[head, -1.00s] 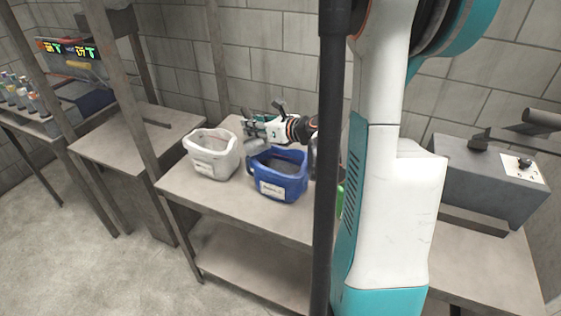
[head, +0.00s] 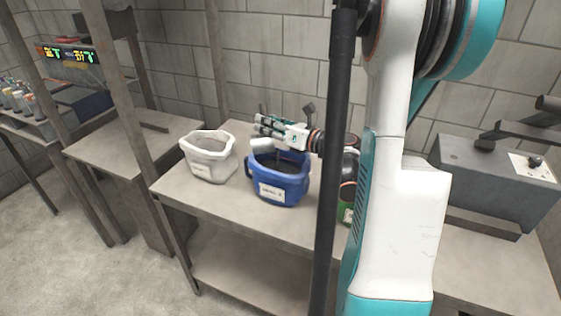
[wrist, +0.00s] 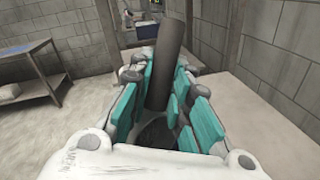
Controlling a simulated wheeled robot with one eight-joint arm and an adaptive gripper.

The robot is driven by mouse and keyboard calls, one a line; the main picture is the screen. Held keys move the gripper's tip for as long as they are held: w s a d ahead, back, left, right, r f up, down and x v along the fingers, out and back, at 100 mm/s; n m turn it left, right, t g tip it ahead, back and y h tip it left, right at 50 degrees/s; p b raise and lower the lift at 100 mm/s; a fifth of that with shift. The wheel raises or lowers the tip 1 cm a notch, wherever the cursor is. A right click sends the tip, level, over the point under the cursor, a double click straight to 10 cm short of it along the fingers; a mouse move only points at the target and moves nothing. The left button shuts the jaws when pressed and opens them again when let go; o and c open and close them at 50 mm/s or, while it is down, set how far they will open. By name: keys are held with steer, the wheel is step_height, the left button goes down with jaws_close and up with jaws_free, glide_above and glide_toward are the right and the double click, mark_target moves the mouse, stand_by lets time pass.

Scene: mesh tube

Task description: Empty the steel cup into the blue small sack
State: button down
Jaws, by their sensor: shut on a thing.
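The blue small sack (head: 283,192) stands open and upright on the table, a label on its front. My gripper (head: 268,128) reaches in from the right, over the sack's back rim. In the wrist view, my gripper (wrist: 165,105) is shut on a dark grey cylindrical thing (wrist: 170,62), which I take to be the steel cup. It sits tilted between the teal finger pads. A dark rounded part shows lower between the fingers. The cup's mouth and contents cannot be made out, and in the head view the fingers mostly hide the cup.
A white sack (head: 208,160) stands open just left of the blue one. A green container (head: 347,214) is partly hidden behind a dark post (head: 328,190) on the right. A grey machine (head: 495,180) stands further right. The table (head: 225,200) is bare in front of the sacks.

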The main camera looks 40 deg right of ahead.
steer(key=shift+d, duration=0.1)
steer(key=shift+s+d+m+t+b, duration=0.2)
steer(key=shift+m+t+b, duration=0.1)
steer(key=shift+b, duration=0.2)
steer(key=shift+s+d+r+m+t, duration=0.15)
steer(key=shift+s+d+m+t, duration=0.15)
steer(key=shift+m+t, duration=0.2)
steer(key=shift+d, duration=0.15)
